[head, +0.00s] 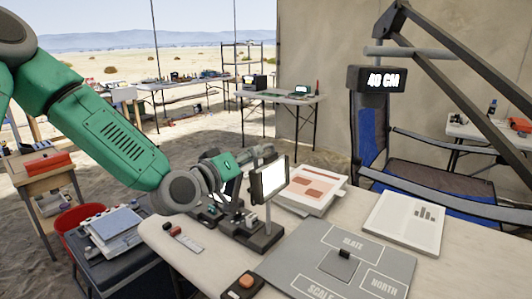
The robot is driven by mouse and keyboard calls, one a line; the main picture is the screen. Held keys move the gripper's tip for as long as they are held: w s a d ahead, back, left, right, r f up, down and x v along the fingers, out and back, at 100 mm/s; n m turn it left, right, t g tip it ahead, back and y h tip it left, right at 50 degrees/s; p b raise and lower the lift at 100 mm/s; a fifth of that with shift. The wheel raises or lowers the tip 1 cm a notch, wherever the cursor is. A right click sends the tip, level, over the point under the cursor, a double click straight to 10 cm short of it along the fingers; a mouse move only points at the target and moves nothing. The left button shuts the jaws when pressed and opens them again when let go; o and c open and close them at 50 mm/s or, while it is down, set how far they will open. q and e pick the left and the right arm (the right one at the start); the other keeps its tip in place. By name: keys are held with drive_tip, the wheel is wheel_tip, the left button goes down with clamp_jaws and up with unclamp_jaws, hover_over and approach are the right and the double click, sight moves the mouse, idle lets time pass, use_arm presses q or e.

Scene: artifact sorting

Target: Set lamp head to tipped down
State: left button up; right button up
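The lamp head (270,178) looks like a bright, dark-framed panel. It stands upright on a thin post above a dark base (252,234) on the pale table, its lit face turned toward me and slightly right. My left gripper (262,155) reaches in from the left, just behind the panel's upper left edge. The panel and the dark wrist parts hide some of the fingers. I cannot tell if they touch the panel or how far apart they are. My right gripper is not in view.
A grey board (318,262) with printed labels lies at the front. An orange-button box (244,287) is near its left corner. Papers (308,190) and a white booklet (404,222) lie behind.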

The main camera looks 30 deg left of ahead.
sight(265, 148)
use_arm(q)
drive_tip(key=w, duration=0.5)
drive_tip(key=shift+w+f, duration=0.1)
drive_tip(key=shift+w, duration=0.1)
drive_tip(key=shift+w+d, duration=0.1)
drive_tip(key=shift+w, duration=0.3)
drive_tip(key=shift+c, duration=0.5)
clamp_jaws()
